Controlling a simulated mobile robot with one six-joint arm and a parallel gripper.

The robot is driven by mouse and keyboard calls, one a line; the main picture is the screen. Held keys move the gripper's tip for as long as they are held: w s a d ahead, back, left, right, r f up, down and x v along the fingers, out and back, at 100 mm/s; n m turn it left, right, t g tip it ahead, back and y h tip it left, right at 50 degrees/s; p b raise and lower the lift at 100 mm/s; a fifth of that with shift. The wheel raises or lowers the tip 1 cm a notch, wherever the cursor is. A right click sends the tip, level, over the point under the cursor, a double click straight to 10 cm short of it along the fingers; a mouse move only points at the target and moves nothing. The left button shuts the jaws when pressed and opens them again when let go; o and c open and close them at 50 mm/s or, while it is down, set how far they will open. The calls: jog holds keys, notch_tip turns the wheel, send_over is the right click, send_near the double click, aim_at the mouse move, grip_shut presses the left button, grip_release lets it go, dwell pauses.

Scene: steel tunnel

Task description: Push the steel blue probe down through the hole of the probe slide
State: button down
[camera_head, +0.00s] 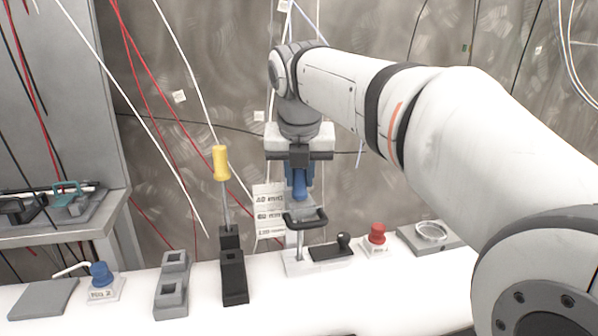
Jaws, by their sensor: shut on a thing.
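The steel blue probe (300,187) is upright in my gripper (299,168), which is shut on its upper part. My gripper points down and hides the top of the probe. Just below the blue part is a dark loop-shaped bracket (307,222) with a grey plate. This seems to belong to the probe slide, which has a pale base (298,266) on the bench. A thin upright rod stands between bracket and base. I cannot see the hole, or tell whether the probe's tip is in it.
A yellow-handled tool (221,163) stands tall in a black holder (233,279) to the left. A grey two-hole block (172,286) and a blue knob (101,274) are farther left. A black-knobbed lever (332,248), red knob (377,234) and round dish (431,231) are right. The front bench is clear.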

jog(key=shift+f, duration=0.1)
jog(key=c, duration=1.1)
grip_release()
jog(key=shift+c, duration=0.2)
